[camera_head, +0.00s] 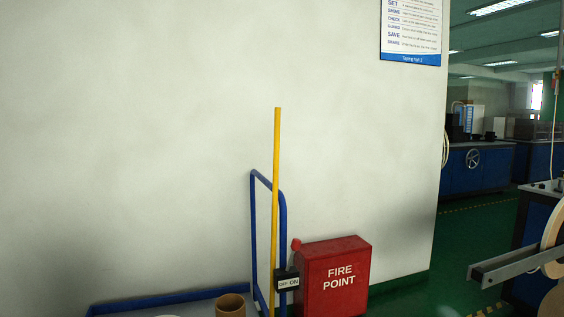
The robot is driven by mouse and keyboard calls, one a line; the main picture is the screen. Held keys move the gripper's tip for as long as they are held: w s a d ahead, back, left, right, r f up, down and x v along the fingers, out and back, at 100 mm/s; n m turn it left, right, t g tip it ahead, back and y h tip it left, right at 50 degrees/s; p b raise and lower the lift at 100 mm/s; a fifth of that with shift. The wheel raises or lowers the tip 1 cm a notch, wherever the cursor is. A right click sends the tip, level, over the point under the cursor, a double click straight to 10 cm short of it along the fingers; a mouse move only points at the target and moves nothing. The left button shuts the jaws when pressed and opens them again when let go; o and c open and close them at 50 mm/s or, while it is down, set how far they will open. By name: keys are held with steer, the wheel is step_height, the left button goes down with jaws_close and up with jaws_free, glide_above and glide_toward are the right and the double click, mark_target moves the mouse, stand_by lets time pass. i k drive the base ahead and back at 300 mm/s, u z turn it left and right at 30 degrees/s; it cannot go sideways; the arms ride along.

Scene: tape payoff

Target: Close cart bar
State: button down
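The cart stands at the bottom of the view, with a blue edge (170,304) around a grey bed and a blue upright handle frame (283,215) at its right end. A yellow bar (276,190) stands upright beside the handle frame and rises well above it. Its lower end goes down behind or beside a small black block (287,280) with a white "OFF ON" label. I cannot tell how the bar is joined there. My gripper is not in view.
A brown hollow roll (230,306) sits on the cart bed. A red FIRE POINT box (335,277) stands right of the handle, against the pale wall (150,130). A grey metal arm (515,268) and tape rolls jut in at right. Green floor lies between.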

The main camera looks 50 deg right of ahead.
mark_target(277, 110)
steer(key=k, duration=1.55)
steer(key=z, duration=0.45)
steer(key=i, duration=1.65)
steer(key=u, duration=0.1)
